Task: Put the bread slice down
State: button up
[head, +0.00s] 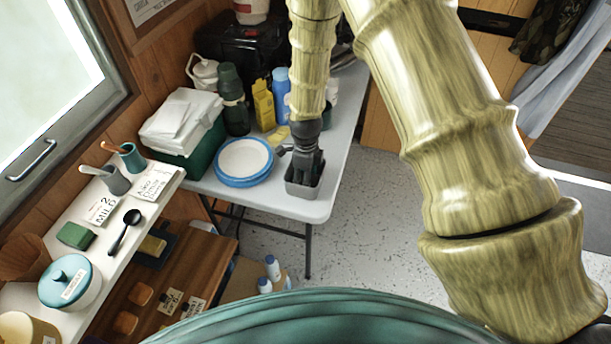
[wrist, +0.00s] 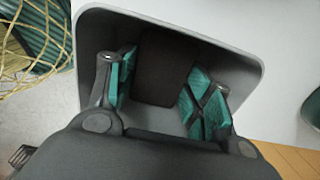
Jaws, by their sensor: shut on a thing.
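My gripper (head: 304,165) points down into a grey open-topped bin (head: 303,191) at the near edge of the white folding table. In the wrist view my gripper (wrist: 163,88) has its teal-padded fingers inside the bin, whose pale rim (wrist: 165,22) surrounds them. A dark brown slab, which looks like the bread slice (wrist: 165,68), is between the fingers, and they are shut on it. The slice does not show in the head view.
Left of the bin are blue-rimmed plates (head: 244,162) and a green box with a white lid (head: 185,130). Behind are a dark green flask (head: 233,100), a yellow carton (head: 263,105) and a blue bottle (head: 281,95). A crowded sill (head: 65,205) runs along the window; floor on the right is clear.

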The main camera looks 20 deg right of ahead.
jog(key=shift+f, duration=0.25)
jog(key=shift+f, duration=0.1)
jog(key=o, duration=0.6)
jog(key=shift+o, duration=0.2)
notch_tip(320, 180, up, 12)
jog(key=b, duration=0.3)
dwell(0.7)
